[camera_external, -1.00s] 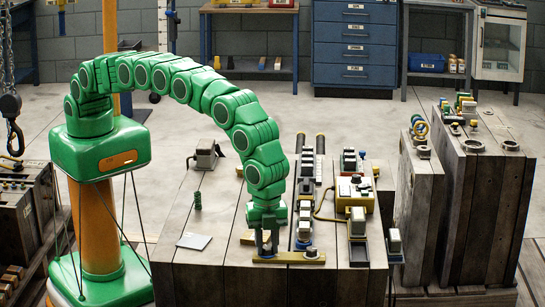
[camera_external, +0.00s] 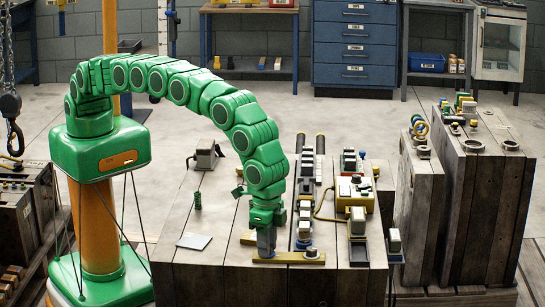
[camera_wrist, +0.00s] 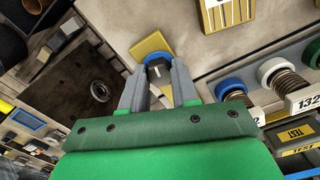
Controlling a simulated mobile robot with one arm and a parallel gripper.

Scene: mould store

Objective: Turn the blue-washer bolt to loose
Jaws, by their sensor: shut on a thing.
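The blue-washer bolt shows in the wrist view as a dark head (camera_wrist: 157,73) with a pale line on it. Part of its blue washer (camera_wrist: 160,57) shows behind the head, over a yellow plate (camera_wrist: 151,45). My gripper (camera_wrist: 157,88) has its two grey fingers on either side of the head and is shut on it. In the external view my gripper (camera_external: 266,244) points down at the left part of the brass-coloured bar (camera_external: 288,257) on the bench top. The bolt is hidden there by the fingers. I cannot tell how far it is turned.
Another bolt (camera_external: 311,253) stands on the bar's right part. Right of it are a yellow control box (camera_external: 354,193) and a dark-based switch (camera_external: 358,225). The wrist view shows blue (camera_wrist: 230,88) and white (camera_wrist: 271,68) rings on springs.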

